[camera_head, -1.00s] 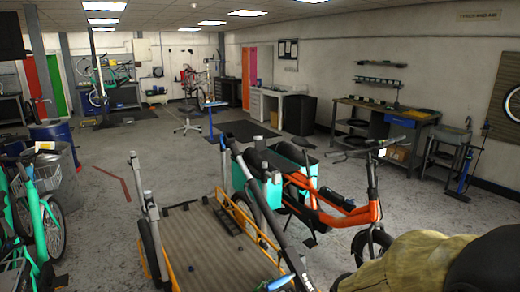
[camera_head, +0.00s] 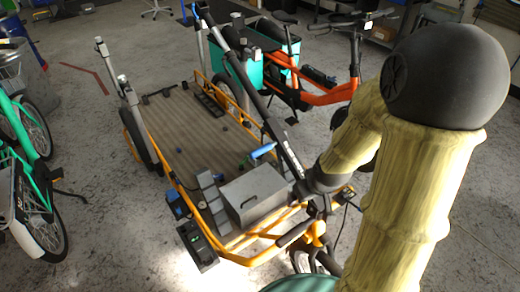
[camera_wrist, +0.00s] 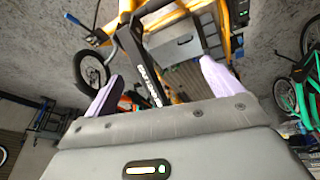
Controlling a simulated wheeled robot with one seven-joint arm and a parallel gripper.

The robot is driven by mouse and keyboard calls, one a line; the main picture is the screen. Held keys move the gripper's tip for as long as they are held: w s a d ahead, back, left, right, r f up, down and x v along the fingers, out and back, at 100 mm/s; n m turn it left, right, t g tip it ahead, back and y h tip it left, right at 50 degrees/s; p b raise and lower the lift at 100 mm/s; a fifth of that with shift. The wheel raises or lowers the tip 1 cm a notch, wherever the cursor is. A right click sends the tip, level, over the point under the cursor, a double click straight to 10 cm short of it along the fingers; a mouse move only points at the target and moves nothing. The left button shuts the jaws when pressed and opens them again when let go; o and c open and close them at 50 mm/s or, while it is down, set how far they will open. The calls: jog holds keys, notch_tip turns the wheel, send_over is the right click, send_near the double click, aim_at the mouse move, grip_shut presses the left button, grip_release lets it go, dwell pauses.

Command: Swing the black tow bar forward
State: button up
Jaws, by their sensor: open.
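The black tow bar (camera_head: 255,85) is a long dark bar slanting over the right side of an orange-framed cargo trailer (camera_head: 172,130), from the upper left down toward my arm's dark end. In the wrist view the bar (camera_wrist: 143,70), with white lettering, runs down the picture between my two pale fingers. My gripper (camera_wrist: 161,69) is open, and its fingers stand apart on either side of the bar in the picture. I cannot tell how far the bar is from them or whether they touch. In the head view I cannot make out the fingers.
A grey box (camera_head: 254,195) and a blue-handled item (camera_head: 262,151) are at the trailer's near end. An orange cargo bike (camera_head: 325,95) stands behind, right of the trailer. Green bikes (camera_head: 35,195) stand at the left. Bare floor (camera_head: 95,120) lies between them and the trailer.

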aim_at(263, 152)
jog(key=w+a+f+n+t+y+b, duration=0.2)
jog(key=w+f+n+t+y+b, duration=0.25)
jog(key=f, duration=0.55)
jog(key=w+r+t+y, duration=0.1)
jog(key=t, duration=0.1)
jog(key=w+r+m+t+y+b, duration=0.1)
jog(key=w+t+y, duration=0.1)
jog(key=w+r+t+y, duration=0.1)
jog(key=t+y, duration=0.1)
jog(key=shift+w+a+r+t+b, duration=0.1)
jog(key=shift+w+t+b, duration=0.15)
jog(key=shift+w+b, duration=0.1)
jog(key=shift+w, duration=0.1)
jog(key=p+x, duration=0.2)
jog(key=x, duration=1.5)
jog(key=shift+w+p, duration=0.2)
jog(key=shift+p, duration=0.1)
jog(key=shift+c, duration=0.4)
